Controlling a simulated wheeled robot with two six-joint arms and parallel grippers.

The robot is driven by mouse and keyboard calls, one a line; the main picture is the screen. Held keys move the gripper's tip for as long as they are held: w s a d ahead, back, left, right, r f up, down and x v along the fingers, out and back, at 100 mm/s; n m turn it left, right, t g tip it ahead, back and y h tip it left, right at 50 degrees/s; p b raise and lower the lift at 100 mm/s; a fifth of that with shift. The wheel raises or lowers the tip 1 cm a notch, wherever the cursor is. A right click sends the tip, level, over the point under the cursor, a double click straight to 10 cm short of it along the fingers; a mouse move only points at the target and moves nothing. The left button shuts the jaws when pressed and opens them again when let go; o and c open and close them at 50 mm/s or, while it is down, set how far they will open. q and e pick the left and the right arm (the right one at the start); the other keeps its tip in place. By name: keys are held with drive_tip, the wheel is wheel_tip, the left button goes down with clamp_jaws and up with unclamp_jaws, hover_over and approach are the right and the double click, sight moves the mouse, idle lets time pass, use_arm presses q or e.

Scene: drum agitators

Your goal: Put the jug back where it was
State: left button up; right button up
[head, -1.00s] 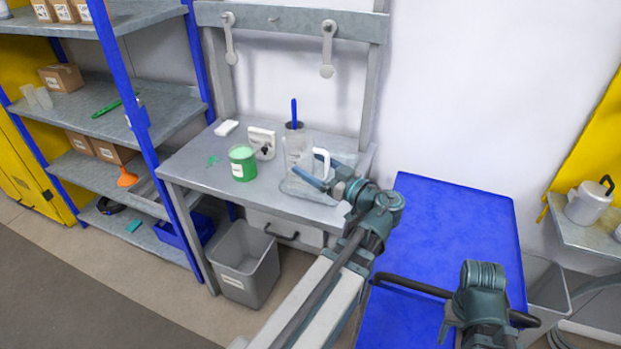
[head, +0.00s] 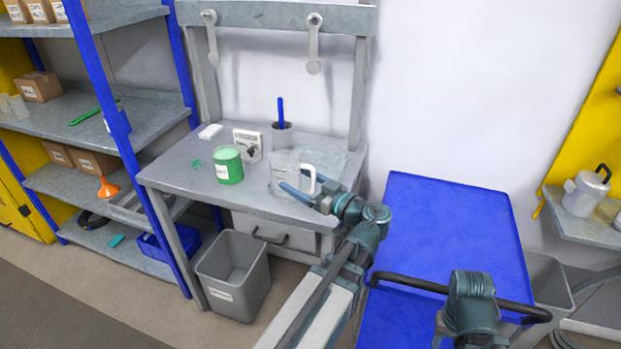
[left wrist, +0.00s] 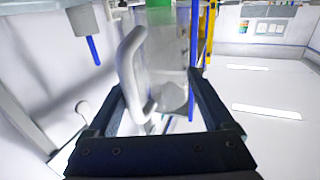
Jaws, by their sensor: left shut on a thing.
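The jug (head: 285,176) is grey and see-through with a white handle (head: 309,180). It is upright at the front right of the grey workbench (head: 190,180). My left gripper (head: 293,192) is shut on it from the front right, low near the handle. I cannot tell whether the jug's base touches the bench top. In the left wrist view the white handle (left wrist: 130,75) and clear body of the jug (left wrist: 168,55) lie between the fingers of my left gripper (left wrist: 155,100). My right arm shows at the lower right of the head view, without its fingertips.
A grey bin (head: 235,275) is below. A blue cart top (head: 445,225) is at right. Shelving (head: 60,115) stands left.

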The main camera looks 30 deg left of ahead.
use_arm(q)
drive_tip(key=w+a+f+b, duration=0.1)
drive_tip(key=w, duration=0.4)
drive_tip(key=w+a+f+b, duration=0.1)
drive_tip(key=w+f+b, duration=0.1)
drive_tip(key=w, duration=0.3)
drive_tip(key=w+a+f+b, duration=0.1)
drive_tip(key=w+f+b, duration=0.1)
drive_tip(key=w, duration=0.3)
drive_tip(key=shift+w+a, duration=0.1)
drive_tip(key=shift+w, duration=0.2)
drive_tip(key=shift+f, duration=0.2)
drive_tip(key=o, duration=1.3)
drive_tip(key=shift+r, duration=0.2)
drive_tip(key=shift+d, duration=0.35)
drive_tip(key=d, duration=0.3)
drive_tip(key=s+d, duration=0.1)
drive_tip(key=d, duration=0.7)
drive_tip(key=shift+s+d, duration=0.1)
drive_tip(key=shift+s, duration=0.25)
